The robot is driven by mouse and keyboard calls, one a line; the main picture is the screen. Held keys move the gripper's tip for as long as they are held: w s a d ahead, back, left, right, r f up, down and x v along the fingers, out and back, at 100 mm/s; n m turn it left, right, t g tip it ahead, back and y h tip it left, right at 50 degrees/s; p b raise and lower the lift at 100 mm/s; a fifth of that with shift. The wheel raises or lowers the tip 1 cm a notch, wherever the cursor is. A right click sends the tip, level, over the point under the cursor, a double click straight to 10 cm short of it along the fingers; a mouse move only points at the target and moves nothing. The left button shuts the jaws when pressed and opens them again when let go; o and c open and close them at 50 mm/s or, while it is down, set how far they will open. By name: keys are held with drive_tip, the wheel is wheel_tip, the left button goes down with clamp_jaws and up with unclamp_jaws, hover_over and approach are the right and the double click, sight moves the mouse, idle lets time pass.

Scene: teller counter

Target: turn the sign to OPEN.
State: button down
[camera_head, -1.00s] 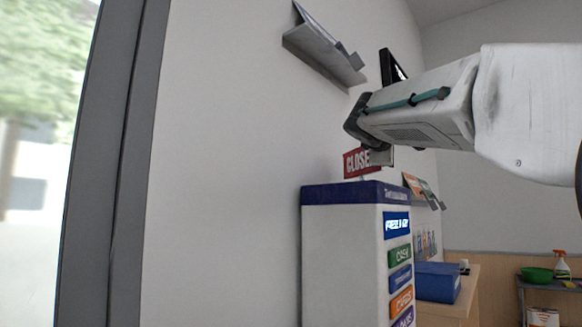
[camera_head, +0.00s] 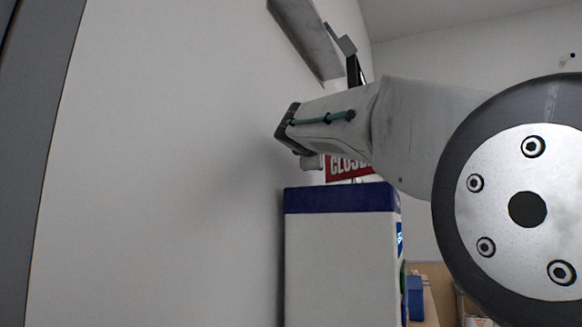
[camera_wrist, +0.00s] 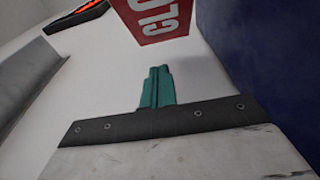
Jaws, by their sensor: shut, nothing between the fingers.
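The red sign (camera_head: 347,168) with white letters reading "CLOSE…" shows in the head view just above the blue top of a white kiosk. My arm covers part of it. The sign (camera_wrist: 152,18) also shows at the top of the wrist view, tilted and cut off by the frame edge. My gripper (camera_wrist: 160,70) shows there with its teal fingers together and empty. The fingers point toward the sign, with white surface visible between them and it; they look apart from it. In the head view my fingertips cannot be made out.
The white kiosk (camera_head: 338,265) stands below the sign, close to the wall (camera_head: 170,170). A grey wall ledge (camera_head: 308,38) is above my arm. A dark blue surface (camera_wrist: 265,60) fills the wrist view's right side. A blue box (camera_head: 415,298) sits behind the kiosk.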

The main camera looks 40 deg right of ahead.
drive_tip(key=x, duration=1)
drive_tip(key=shift+w+a, duration=0.1)
drive_tip(key=shift+w, duration=0.05)
